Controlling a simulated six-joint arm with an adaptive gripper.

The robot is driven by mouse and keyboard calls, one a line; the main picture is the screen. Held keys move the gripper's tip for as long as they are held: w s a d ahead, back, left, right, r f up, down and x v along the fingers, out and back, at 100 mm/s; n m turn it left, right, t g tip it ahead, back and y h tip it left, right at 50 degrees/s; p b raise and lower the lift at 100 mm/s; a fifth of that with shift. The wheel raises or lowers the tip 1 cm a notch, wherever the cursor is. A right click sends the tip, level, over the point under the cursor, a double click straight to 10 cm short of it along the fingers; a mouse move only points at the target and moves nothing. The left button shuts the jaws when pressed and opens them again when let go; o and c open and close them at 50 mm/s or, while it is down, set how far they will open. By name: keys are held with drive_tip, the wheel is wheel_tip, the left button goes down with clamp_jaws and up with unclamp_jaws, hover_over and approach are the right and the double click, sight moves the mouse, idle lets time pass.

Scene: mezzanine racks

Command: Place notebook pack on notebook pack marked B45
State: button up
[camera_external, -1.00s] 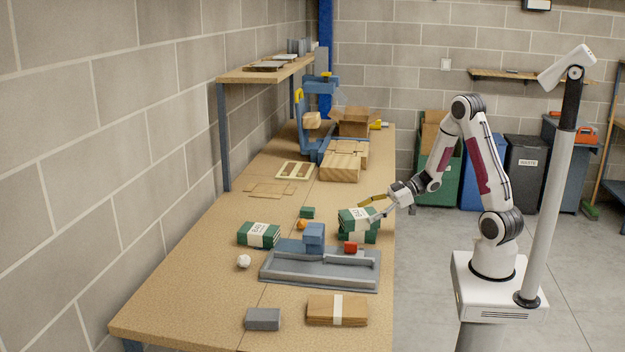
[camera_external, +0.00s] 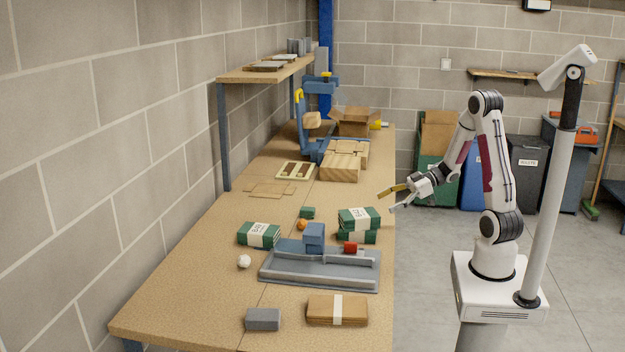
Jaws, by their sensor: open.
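A green notebook pack with a white band (camera_external: 359,217) lies on top of another green notebook pack (camera_external: 357,237) near the right edge of the table. The two form a stack, and the upper one looks roughly aligned with the lower. A further green notebook pack with a white band (camera_external: 259,235) lies flat on the left of the table. The label writing is too small to read. My gripper (camera_external: 386,200) is open and empty, above and to the right of the stack, apart from it, near the table's right edge.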

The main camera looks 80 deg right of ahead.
idle(0.6)
drive_tip(key=w+d+r+m+h, duration=0.1)
drive_tip(key=w+d+r+h, duration=0.2)
drive_tip(key=w+r+h, duration=0.25)
wheel_tip(320, 180, up, 6)
drive_tip(key=s+a+m+g+h, duration=0.2)
drive_tip(key=s+m+h, duration=0.1)
drive_tip(key=h, duration=0.1)
drive_tip(key=s+a+f+g+y, duration=0.2)
drive_tip(key=s+a+g+y, duration=0.2)
drive_tip(key=s+a, duration=1.4)
drive_tip(key=a, duration=0.3)
drive_tip(key=shift+a+m+g, duration=0.15)
drive_tip(key=shift+m+g, duration=0.15)
drive_tip(key=shift+g, duration=0.1)
